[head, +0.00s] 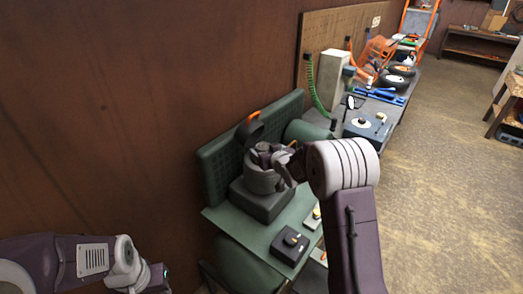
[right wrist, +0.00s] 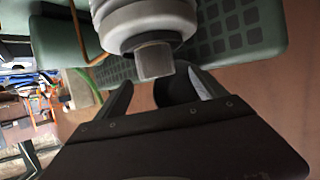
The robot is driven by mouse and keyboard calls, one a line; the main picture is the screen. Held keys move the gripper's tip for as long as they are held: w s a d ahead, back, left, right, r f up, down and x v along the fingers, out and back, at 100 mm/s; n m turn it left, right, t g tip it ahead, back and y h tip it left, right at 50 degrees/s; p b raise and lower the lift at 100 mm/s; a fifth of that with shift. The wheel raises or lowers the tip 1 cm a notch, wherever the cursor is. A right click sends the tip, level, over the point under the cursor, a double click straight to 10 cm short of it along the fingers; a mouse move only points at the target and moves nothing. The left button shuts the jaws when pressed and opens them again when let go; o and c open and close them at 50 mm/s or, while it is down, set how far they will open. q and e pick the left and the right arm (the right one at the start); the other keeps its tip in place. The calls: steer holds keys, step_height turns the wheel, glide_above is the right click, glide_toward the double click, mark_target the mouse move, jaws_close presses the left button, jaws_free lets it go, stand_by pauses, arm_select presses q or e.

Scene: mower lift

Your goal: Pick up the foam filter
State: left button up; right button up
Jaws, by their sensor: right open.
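My right gripper (head: 277,160) is over the engine's top, seen from behind. In the right wrist view it (right wrist: 160,88) is open, with a dark curved piece (right wrist: 172,92) behind the gap. A small grey block (right wrist: 155,61), possibly the foam filter, juts from the ringed grey body (right wrist: 148,22) just beyond the fingertips. I cannot tell whether the fingers touch it. My left gripper (head: 153,279) is low at the left, partly hidden.
A green perforated panel (head: 222,165) rises behind the engine. A dark box (head: 290,246) lies on the green bench's (head: 240,220) front part. A workbench with a green hose (head: 313,85), blue tools (head: 380,95) and wheels stands farther back. The floor at right is clear.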

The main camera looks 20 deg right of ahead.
mark_target(265, 148)
steer(key=shift+w+f+p, duration=0.1)
steer(key=shift+w+p, duration=0.2)
steer(key=shift+w, duration=0.05)
steer(key=x, duration=0.2)
steer(key=d+p+x, duration=0.1)
steer(key=shift+w+a+f+p, duration=0.1)
steer(key=shift+w+f+p, duration=0.15)
steer(key=shift+w+p, duration=0.05)
steer(key=shift+w+a+f, duration=0.15)
steer(key=shift+w+a, duration=0.1)
steer(key=shift+w, duration=0.1)
steer(key=shift+s, duration=0.15)
steer(key=c, duration=0.4)
steer(key=shift+d, duration=0.1)
steer(key=c, duration=1)
